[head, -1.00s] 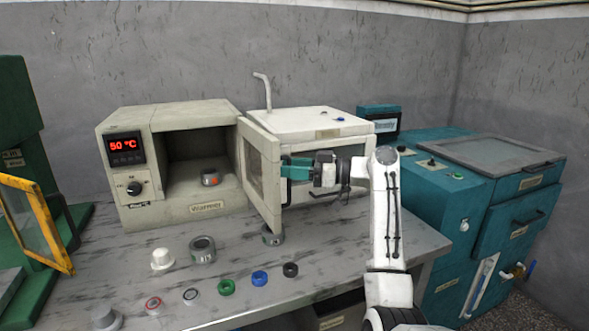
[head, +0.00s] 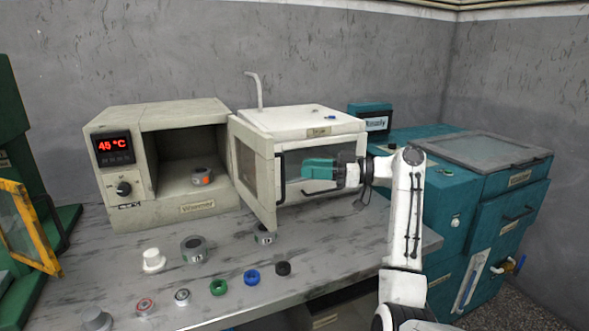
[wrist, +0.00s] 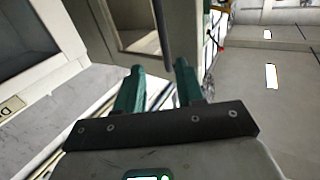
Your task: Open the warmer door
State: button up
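The warmer (head: 197,209) is a beige box at the left of the bench. Its door (head: 250,166) is hinged on the right and stands swung well out, so the inside is exposed. The door has a glass pane and a dark vertical handle (head: 281,178) near its free edge. My gripper (head: 305,169) has teal fingers and is just right of the handle, in front of the dryer. In the wrist view my gripper (wrist: 160,80) has its fingers apart with nothing between them. The dark handle (wrist: 162,35) shows ahead of the fingertips and looks clear of them.
A grey part (head: 202,176) with an orange mark sits in the warmer. The white dryer (head: 300,122) stands right of it. Cylinders, rings and a white part (head: 153,260) lie on the bench (head: 110,240). A teal machine (head: 500,175) is at right, a green one at left.

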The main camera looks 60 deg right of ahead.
jog(key=v, duration=0.3)
jog(key=shift+s+d, duration=0.15)
jog(key=shift+s, duration=0.2)
dwell(0.4)
